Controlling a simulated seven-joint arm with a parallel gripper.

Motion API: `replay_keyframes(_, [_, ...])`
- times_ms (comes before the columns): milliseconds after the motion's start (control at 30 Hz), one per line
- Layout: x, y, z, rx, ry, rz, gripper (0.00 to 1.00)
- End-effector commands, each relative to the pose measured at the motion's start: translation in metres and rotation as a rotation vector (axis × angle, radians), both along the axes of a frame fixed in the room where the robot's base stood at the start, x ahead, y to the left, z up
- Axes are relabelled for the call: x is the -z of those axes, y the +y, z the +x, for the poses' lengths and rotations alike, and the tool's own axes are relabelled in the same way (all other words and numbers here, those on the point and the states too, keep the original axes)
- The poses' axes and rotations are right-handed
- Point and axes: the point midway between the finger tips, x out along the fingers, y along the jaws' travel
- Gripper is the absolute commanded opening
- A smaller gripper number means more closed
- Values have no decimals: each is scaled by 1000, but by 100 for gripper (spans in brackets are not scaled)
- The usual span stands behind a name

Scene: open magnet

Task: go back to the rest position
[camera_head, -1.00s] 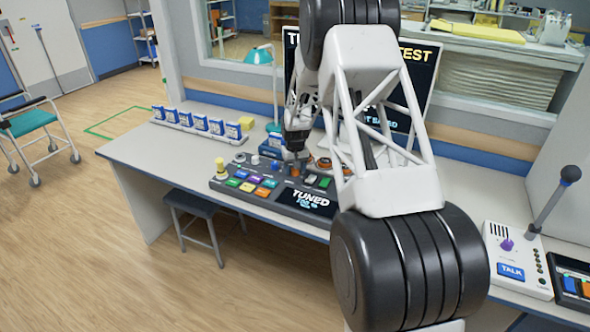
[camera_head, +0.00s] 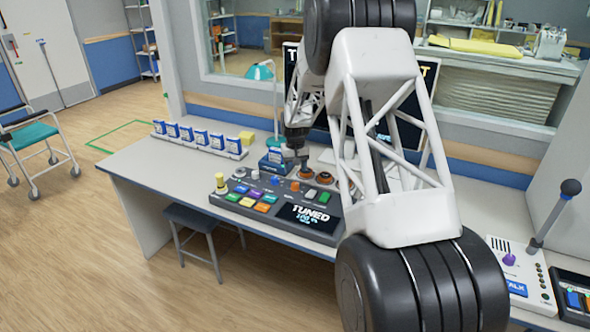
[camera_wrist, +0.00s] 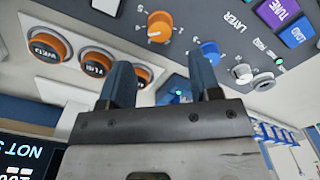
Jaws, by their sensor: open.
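My gripper (camera_head: 296,156) hangs above the back part of the grey control console (camera_head: 232,203) in the head view, with my white arm links in front of it. In the wrist view its two blue-grey fingers (camera_wrist: 163,85) stand apart with nothing between them. Beyond the fingers, the wrist view shows the console's orange knobs (camera_wrist: 97,62), a smaller orange knob (camera_wrist: 160,26) and a blue knob (camera_wrist: 204,61). Whether the fingertips touch the panel cannot be told, but a gap seems to show.
A rack of blue-and-white boxes (camera_head: 203,138) stands at the back left of the desk (camera_head: 160,172). A screen (camera_head: 428,75) is partly hidden behind my arm. A panel with a lever (camera_head: 528,262) is at the right. A stool (camera_head: 195,218) stands under the desk front.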

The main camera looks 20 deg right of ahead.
Motion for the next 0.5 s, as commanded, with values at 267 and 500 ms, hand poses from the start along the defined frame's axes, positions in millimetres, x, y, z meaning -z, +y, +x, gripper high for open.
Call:
replay_keyframes(267, [0,0,0,0,0,0,58])
replay_keyframes(500, [-13,5,-9,-2,-5,-1,58])
